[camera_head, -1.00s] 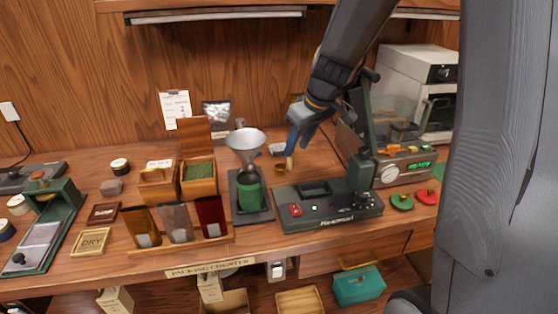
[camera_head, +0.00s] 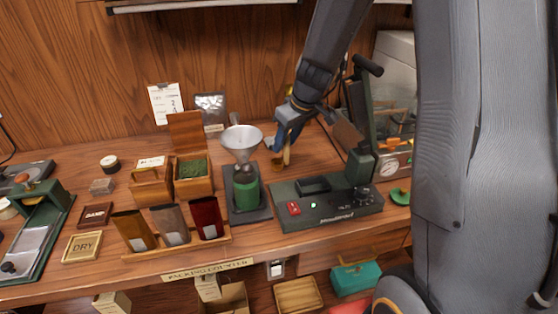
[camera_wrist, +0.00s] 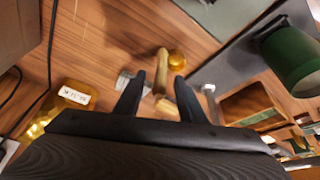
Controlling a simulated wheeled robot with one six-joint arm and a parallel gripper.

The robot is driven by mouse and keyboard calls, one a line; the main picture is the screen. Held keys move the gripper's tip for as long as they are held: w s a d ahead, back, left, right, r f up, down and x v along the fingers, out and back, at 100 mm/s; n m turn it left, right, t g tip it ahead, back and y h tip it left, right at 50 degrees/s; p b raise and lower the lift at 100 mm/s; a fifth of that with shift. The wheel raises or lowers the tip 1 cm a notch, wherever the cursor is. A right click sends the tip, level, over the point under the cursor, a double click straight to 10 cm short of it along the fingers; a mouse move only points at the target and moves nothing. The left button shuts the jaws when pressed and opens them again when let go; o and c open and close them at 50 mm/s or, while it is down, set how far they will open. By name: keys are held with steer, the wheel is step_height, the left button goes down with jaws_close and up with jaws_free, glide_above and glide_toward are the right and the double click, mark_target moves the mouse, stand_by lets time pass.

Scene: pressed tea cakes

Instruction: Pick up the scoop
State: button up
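My gripper (camera_head: 288,135) reaches down over the back of the counter, right of the metal funnel (camera_head: 241,137). In the wrist view its two dark fingers (camera_wrist: 160,79) are apart, with a visible gap. A slim wooden handle (camera_wrist: 162,62), apparently the scoop's, lies in line with that gap; it also shows below the fingers in the head view (camera_head: 287,154). A small brass round piece (camera_wrist: 177,59) is beside it; I cannot tell if they are joined. Silvery metal (camera_wrist: 123,81) shows beside the left finger. The fingers partly hide this area, and contact is unclear.
The green-based machine (camera_head: 325,204) stands close in front and right of my gripper. The funnel stands over a green canister (camera_head: 246,193). A box of green leaves (camera_head: 193,168) and three pouches (camera_head: 171,225) are left. A yellow labelled container (camera_wrist: 65,103) is nearby.

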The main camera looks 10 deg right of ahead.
steer(key=shift+x, duration=1.5)
jaws_close()
step_height(320, 180, up, 7)
steer(key=s+b, duration=0.4)
steer(key=s, duration=1.4)
steer(key=shift+b, duration=0.4)
